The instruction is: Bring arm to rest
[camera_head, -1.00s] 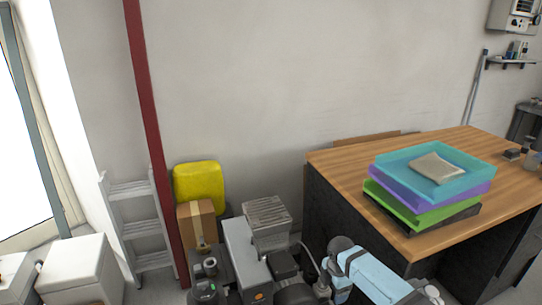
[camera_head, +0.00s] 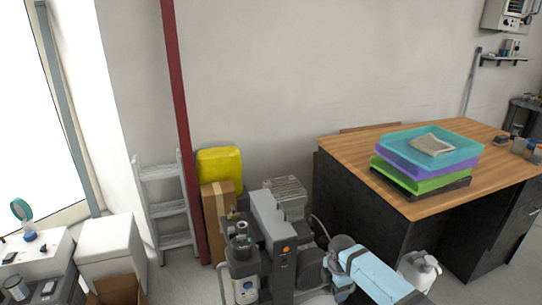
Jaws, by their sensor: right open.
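My right arm, with a light blue cover (camera_head: 372,272), comes in at the bottom edge, right of centre. My right gripper (camera_head: 334,264) is at its dark grey far end, open, with nothing seen in it. It shows in front of the grey compressor unit (camera_head: 268,218) and the left side of the desk; the gap between them is hard to judge. The fingers are small and partly lost against the dark machinery. My left gripper is not in view.
A wooden-topped desk (camera_head: 345,153) carries stacked coloured trays (camera_head: 425,183). A yellow container (camera_head: 220,165), cardboard box (camera_head: 213,225), red post (camera_head: 180,110) and step ladder (camera_head: 168,210) are at left.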

